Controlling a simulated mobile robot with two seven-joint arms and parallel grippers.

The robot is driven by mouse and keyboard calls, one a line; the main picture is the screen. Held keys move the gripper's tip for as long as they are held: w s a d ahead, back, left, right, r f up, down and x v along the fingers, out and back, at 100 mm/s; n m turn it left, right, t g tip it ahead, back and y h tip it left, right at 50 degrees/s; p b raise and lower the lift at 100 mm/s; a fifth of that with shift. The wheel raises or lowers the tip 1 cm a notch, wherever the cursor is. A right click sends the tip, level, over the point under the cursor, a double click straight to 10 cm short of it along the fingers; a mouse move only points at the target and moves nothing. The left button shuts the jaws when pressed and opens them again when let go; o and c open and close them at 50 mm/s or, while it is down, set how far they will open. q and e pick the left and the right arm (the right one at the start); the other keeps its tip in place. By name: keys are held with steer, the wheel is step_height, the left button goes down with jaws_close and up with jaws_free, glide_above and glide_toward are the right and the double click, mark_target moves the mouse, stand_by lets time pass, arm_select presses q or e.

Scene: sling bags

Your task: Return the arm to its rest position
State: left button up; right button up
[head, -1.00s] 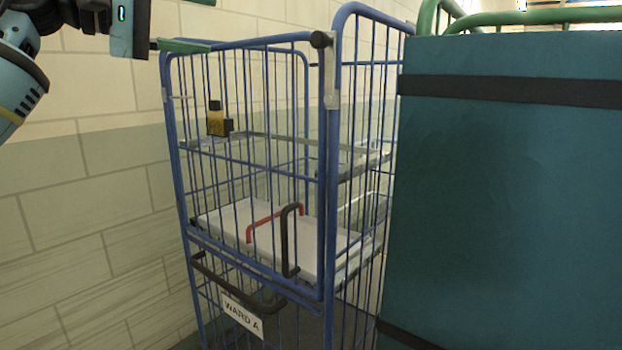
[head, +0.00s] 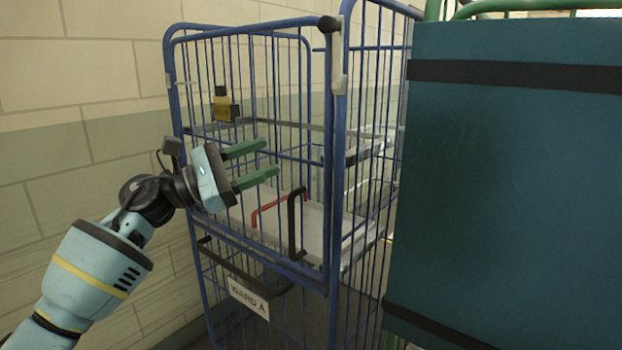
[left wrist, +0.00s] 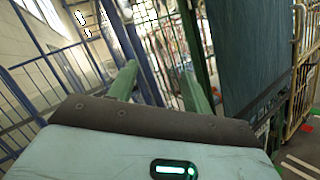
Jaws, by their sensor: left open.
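My left gripper (head: 258,165) is in front of the blue wire cage trolley (head: 334,120) in the head view. Its two green fingers are apart and nothing is between them. In the left wrist view the open fingers (left wrist: 158,85) point toward blue bars, with a gap between them. I cannot tell whether the fingers touch the cage. My left arm reaches in from the lower left of the head view. My right gripper is not in view.
The cage has a white shelf (head: 310,222), a red handle (head: 268,208), a black handle (head: 297,225), a yellow-black latch (head: 226,106) and a WARD A sign (head: 249,297). A large teal panel (head: 510,180) with dark straps fills the right. A tiled wall (head: 80,90) stands at left.

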arm_select(q)
steer(key=s+a+f+m+t+y, duration=0.2)
steer(key=s+f+m+t+y, duration=0.2)
steer(key=f+m, duration=0.8)
steer(key=s+a+f+m+t+y, duration=0.25)
steer(key=s+f+m+y, duration=0.2)
steer(key=f+m, duration=0.85)
steer(key=s+a+f+m+t+y, duration=0.1)
steer(key=s+f+m+t+y, duration=0.3)
steer(key=f+m, duration=0.8)
steer(key=s+a+f+n+g+y, duration=0.1)
steer(key=s+f+n+g, duration=0.2)
steer(key=s+f+n, duration=0.3)
steer(key=s+a+f+n+g+y, duration=0.2)
steer(key=s+f+n, duration=0.5)
steer(key=s, duration=0.8)
steer(key=s+a+f+n+g+y, duration=0.2)
steer(key=s+f+n+g, duration=0.2)
steer(key=s+f, duration=0.6)
steer(key=n, duration=0.2)
steer(key=shift+s+a+n+p, duration=0.2)
steer(key=shift+s+n+p, duration=0.1)
steer(key=shift+s+p, duration=0.1)
